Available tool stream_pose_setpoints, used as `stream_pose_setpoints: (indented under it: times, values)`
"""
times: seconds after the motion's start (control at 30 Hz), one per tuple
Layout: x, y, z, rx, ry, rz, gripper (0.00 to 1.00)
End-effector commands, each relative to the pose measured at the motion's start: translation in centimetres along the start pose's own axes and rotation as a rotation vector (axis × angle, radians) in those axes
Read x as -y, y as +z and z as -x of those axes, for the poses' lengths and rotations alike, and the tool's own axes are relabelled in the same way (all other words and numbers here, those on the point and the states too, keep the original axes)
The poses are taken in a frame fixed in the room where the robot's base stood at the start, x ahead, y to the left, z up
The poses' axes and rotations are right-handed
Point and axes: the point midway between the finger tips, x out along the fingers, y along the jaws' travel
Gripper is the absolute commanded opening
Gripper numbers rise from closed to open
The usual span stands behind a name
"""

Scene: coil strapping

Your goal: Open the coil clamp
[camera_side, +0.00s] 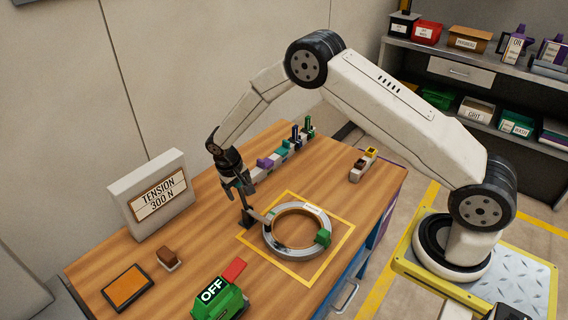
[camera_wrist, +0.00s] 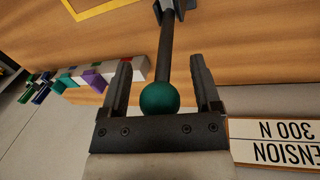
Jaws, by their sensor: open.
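The steel coil (camera_side: 270,238) lies flat on the table inside a yellow square outline, with a green block (camera_side: 322,237) on its right side. At its left stands the coil clamp (camera_side: 247,219), a dark post with a grey arm reaching to the coil's edge. In the wrist view the clamp's dark lever (camera_wrist: 167,45) ends in a green ball knob (camera_wrist: 159,98). My gripper (camera_side: 243,190) is above the clamp. It is open, with its fingers (camera_wrist: 160,62) on either side of the lever and knob. I cannot tell whether they touch.
A tension sign (camera_side: 150,194) reading 300 N stands at the left. A green OFF box (camera_side: 218,298) with a red flap is at the front, near a brown block (camera_side: 168,259) and an orange pad (camera_side: 127,287). A row of coloured blocks (camera_side: 280,152) lies behind my gripper.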

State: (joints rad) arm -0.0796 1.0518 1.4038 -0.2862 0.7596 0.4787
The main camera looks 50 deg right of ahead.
Motion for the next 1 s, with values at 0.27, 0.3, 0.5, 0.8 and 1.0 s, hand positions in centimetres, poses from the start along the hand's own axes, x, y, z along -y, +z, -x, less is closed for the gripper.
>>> stream_pose_setpoints:
  times: [0.27,0.3,0.5,0.8,1.0]
  values:
    - [0.01,0.00,0.02,0.000,0.000,0.000,0.20]
    - [0.01,0.00,0.02,0.000,0.000,0.000,0.08]
    - [0.03,0.01,0.03,0.000,0.000,0.000,0.00]
    - [0.07,0.01,0.05,0.000,-0.001,0.001,0.00]
    - [0.08,0.01,0.05,0.000,-0.001,0.001,0.00]
